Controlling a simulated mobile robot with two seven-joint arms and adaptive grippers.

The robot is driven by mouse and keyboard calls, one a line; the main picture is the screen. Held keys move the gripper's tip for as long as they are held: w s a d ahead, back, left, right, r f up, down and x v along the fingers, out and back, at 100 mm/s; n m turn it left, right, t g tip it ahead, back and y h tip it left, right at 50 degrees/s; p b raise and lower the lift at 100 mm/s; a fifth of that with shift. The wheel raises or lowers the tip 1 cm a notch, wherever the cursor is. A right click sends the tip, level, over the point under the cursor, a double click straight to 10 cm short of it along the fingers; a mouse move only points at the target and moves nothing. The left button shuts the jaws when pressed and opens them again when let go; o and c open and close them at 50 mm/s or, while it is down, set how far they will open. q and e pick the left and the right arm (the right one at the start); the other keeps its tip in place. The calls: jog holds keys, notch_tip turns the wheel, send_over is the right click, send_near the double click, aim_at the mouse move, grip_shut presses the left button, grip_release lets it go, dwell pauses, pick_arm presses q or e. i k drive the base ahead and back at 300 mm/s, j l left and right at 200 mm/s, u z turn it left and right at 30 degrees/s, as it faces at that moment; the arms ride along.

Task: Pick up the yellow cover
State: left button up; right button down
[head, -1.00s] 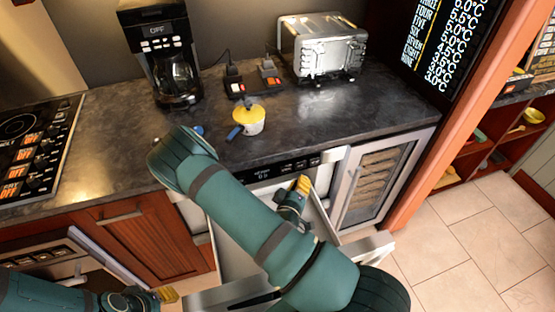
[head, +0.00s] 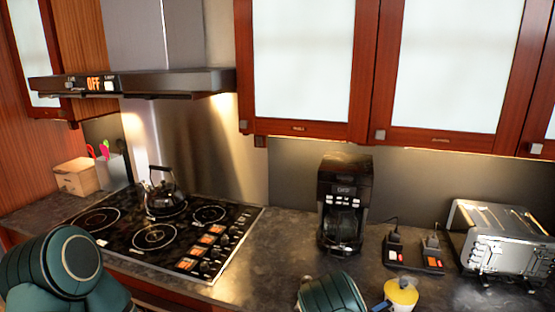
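The yellow cover (head: 401,290) sits on top of a small white cup with a blue handle. The cup stands on the dark counter at the bottom edge of the head view, below the black coffee maker. Its lower part is cut off by the frame. Parts of both my green arms show along the bottom edge, the right one close to the left of the cup. Neither gripper is in the picture.
A coffee maker (head: 344,205), a power strip (head: 414,255) and a silver toaster (head: 505,240) stand on the counter (head: 285,250). A kettle (head: 163,192) rests on the cooktop (head: 130,235). Cabinets (head: 305,70) and a range hood (head: 130,82) hang above.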

aim_at(397, 293)
jog(key=k+j, duration=0.15)
jog(key=j, duration=0.2)
jog(key=k+j, duration=0.2)
jog(key=j, duration=0.15)
jog(key=k+j, duration=0.15)
jog(key=j, duration=0.25)
